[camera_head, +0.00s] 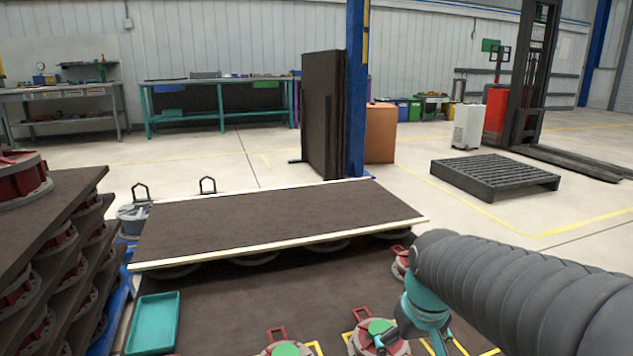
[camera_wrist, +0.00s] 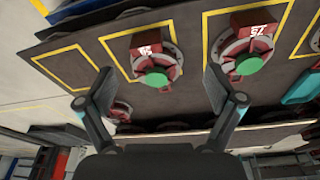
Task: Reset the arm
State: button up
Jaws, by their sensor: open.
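My arm (camera_head: 530,290) reaches in from the right of the head view, with its teal wrist over the table's front right. My gripper (camera_wrist: 160,102) shows in the wrist view with its two fingers spread wide and nothing between them. In the head view its grey finger part (camera_head: 388,338) is beside a round fixture with a green centre and red handle (camera_head: 377,328). The wrist view shows two such fixtures, one ahead of the fingers (camera_wrist: 155,62) and one to the right (camera_wrist: 244,52). I cannot tell whether the fingers touch anything.
A dark board with pale edges (camera_head: 270,215) lies raised behind the fixtures. A teal tray (camera_head: 152,322) sits at the table's left. A stacked rack of red-handled parts (camera_head: 50,245) stands at far left. A pallet (camera_head: 495,174) lies on open floor behind.

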jog(key=s+r+m+t+p, duration=0.1)
jog(key=s+r+t+p, duration=0.2)
jog(key=s+r+p, duration=0.2)
jog(key=s+r, duration=0.3)
jog(key=s, duration=0.3)
jog(key=shift+s, duration=0.15)
